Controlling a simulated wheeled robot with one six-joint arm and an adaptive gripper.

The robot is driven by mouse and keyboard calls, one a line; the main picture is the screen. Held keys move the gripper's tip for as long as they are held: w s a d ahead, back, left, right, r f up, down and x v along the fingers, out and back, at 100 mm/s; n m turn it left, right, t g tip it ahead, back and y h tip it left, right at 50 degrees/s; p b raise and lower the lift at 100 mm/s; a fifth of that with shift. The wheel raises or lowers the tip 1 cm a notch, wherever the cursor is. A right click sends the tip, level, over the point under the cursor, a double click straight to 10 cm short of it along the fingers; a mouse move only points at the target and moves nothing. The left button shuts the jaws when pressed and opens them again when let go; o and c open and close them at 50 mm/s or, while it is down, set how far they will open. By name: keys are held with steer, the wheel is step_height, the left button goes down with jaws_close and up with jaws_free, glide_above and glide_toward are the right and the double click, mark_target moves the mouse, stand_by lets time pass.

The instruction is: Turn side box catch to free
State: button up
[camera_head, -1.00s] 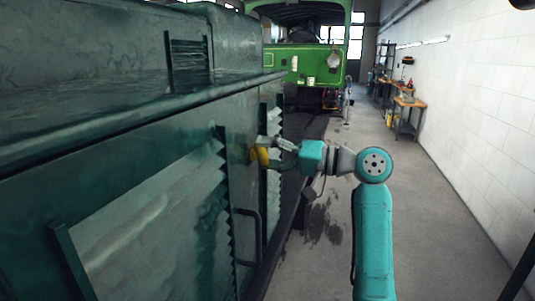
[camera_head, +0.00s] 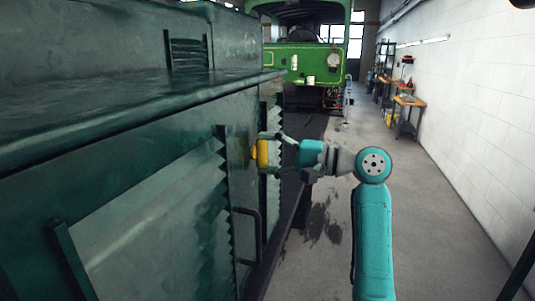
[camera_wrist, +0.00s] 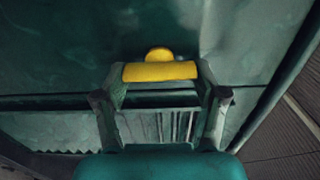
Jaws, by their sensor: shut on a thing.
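The side box catch (camera_head: 262,153) is a yellow handle on the dark green side panel of the tram. In the head view its yellow grip stands upright. In the wrist view the catch (camera_wrist: 160,71) is a yellow bar lying across between the fingertips, with a round yellow boss behind it. My gripper (camera_head: 268,152) reaches the panel from the right and is shut on the catch. In the wrist view one finger of my gripper (camera_wrist: 160,80) is at each end of the bar.
A dark handle bar (camera_head: 249,236) and louvred panels (camera_head: 150,222) are on the tram side close to my arm. A green tram (camera_head: 308,65) stands at the back. Workbenches (camera_head: 408,103) line the white right wall. The floor (camera_head: 420,200) right of my arm is clear.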

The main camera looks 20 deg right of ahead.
stand_by(0.3)
steer(key=o, duration=1.1)
steer(key=shift+o, duration=0.2)
steer(key=shift+d, duration=0.1)
steer(key=v, duration=1.1)
steer(key=shift+s+d, duration=0.25)
steer(key=shift+d, duration=0.05)
steer(key=shift+f, duration=0.15)
